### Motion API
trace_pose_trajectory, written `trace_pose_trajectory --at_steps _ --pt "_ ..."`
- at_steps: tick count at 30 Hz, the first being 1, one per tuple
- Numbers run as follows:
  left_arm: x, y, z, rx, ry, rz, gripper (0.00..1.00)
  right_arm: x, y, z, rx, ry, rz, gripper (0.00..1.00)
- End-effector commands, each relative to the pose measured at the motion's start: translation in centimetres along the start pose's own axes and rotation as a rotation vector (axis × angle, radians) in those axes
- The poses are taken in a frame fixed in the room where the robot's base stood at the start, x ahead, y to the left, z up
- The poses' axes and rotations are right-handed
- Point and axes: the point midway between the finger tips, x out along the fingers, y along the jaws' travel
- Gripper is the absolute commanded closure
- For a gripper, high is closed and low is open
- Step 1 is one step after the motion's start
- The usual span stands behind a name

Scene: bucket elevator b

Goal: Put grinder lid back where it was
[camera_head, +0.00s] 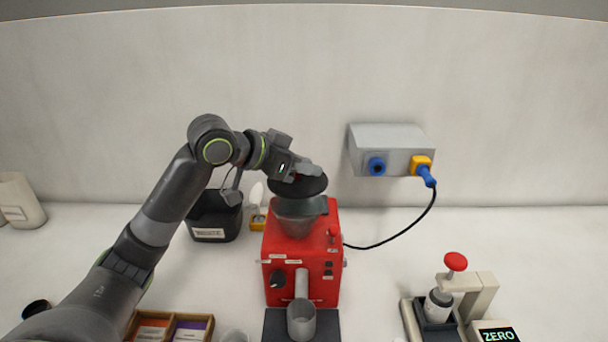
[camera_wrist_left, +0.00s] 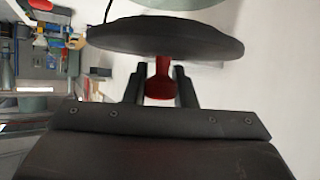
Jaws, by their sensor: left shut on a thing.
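The grinder lid is a dark round disc (camera_head: 300,185) held just above the grey hopper (camera_head: 298,222) of the red grinder (camera_head: 285,250) in the head view. My left gripper (camera_head: 305,170) is at the lid's top. In the left wrist view the lid (camera_wrist_left: 165,38) shows edge-on, with a red knob (camera_wrist_left: 160,85) between the two fingers of my left gripper (camera_wrist_left: 160,88). The gripper is shut on the knob. The lid looks slightly tilted and apart from the hopper in the head view. My right gripper is not in view.
A grey cup (camera_head: 301,322) stands before the grinder. A black bin (camera_head: 213,215) is behind left. A grey wall box (camera_head: 390,148) with a cable is at right. A press with a red knob (camera_head: 455,262) stands front right. A wooden tray (camera_head: 168,318) is front left.

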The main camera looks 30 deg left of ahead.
Motion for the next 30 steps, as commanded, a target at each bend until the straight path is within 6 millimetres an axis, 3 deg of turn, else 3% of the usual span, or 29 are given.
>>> trace_pose_trajectory --at_steps 6,29,30 --pt "1.1 0.0 2.1 -0.002 -0.001 0.001 1.0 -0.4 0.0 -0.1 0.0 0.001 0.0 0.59" --pt "1.8 -0.1 3.2 0.0 0.001 0.0 1.0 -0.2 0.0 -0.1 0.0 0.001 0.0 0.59" --pt "1.8 -0.1 3.2 -0.001 0.0 0.0 0.73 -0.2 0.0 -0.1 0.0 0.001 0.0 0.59"
